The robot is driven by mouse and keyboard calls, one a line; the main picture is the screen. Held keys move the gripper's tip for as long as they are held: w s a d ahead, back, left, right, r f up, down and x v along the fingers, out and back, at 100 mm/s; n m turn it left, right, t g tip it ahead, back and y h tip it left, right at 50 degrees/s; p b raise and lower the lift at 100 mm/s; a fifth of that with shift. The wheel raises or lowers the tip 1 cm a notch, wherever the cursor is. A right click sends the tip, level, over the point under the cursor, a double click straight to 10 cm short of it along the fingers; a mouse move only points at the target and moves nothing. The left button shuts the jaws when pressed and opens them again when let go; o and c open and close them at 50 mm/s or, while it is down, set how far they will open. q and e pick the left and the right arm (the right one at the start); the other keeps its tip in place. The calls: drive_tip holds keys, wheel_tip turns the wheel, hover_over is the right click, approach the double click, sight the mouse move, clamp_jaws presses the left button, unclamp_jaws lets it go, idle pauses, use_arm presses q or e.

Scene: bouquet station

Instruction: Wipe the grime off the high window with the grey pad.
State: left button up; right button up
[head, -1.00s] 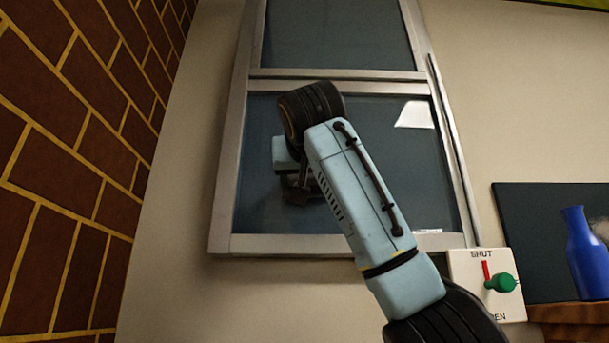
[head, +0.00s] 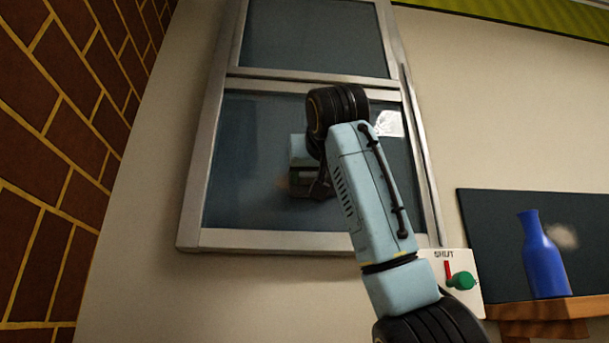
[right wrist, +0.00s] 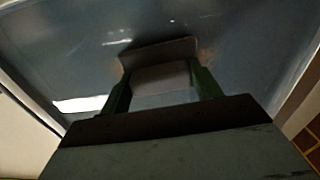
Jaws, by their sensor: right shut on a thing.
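The high window has a metal frame (head: 215,239) and dark blue-grey panes; the lower pane (head: 250,125) is behind my right arm. My right gripper (right wrist: 160,76) is shut on the grey pad (right wrist: 160,80), which lies between its green fingers at the glass. Whether the pad touches the glass is hard to tell. A faint brownish grime smudge (right wrist: 206,52) shows beside the pad in the right wrist view. In the head view the gripper is in front of the lower pane, mostly hidden by my wrist, and the pad cannot be made out. My left gripper is out of view.
A white switch plate (head: 436,268) marked SHUT, with a green knob (head: 463,281), is on the wall at the window's lower right. A blue vase (head: 542,258) stands on a wooden shelf (head: 550,309) further right. A brick wall (head: 50,150) is at the left.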

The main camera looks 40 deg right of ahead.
drive_tip(key=shift+s+d+b, duration=0.55)
drive_tip(key=shift+s+d, duration=1.45)
drive_tip(key=shift+d, duration=1.3)
drive_tip(key=shift+w+a+p, duration=0.2)
drive_tip(key=shift+w+a, duration=0.5)
drive_tip(key=shift+a, duration=0.4)
drive_tip(key=shift+w+a+p, duration=0.2)
drive_tip(key=shift+w+a, duration=0.45)
drive_tip(key=shift+a, duration=0.5)
drive_tip(key=shift+w+a+p, duration=0.2)
drive_tip(key=shift+w+a, duration=0.5)
drive_tip(key=shift+a, duration=0.4)
drive_tip(key=shift+w+a+p, duration=0.35)
drive_tip(key=shift+w+a, duration=0.3)
drive_tip(key=shift+a, duration=0.4)
drive_tip(key=shift+w+a+p, duration=0.4)
drive_tip(key=shift+w+a, duration=0.3)
drive_tip(key=shift+a, duration=0.35)
drive_tip(key=shift+w+a+p, duration=0.35)
drive_tip(key=shift+w+a, duration=0.3)
drive_tip(key=shift+a, duration=0.4)
drive_tip(key=shift+s+f, duration=0.1)
drive_tip(key=shift+s+a+b, duration=0.25)
drive_tip(key=shift+s+b, duration=0.15)
drive_tip(key=shift+b, duration=0.05)
drive_tip(key=shift+b+v, duration=0.75)
drive_tip(key=shift+v, duration=1.6)
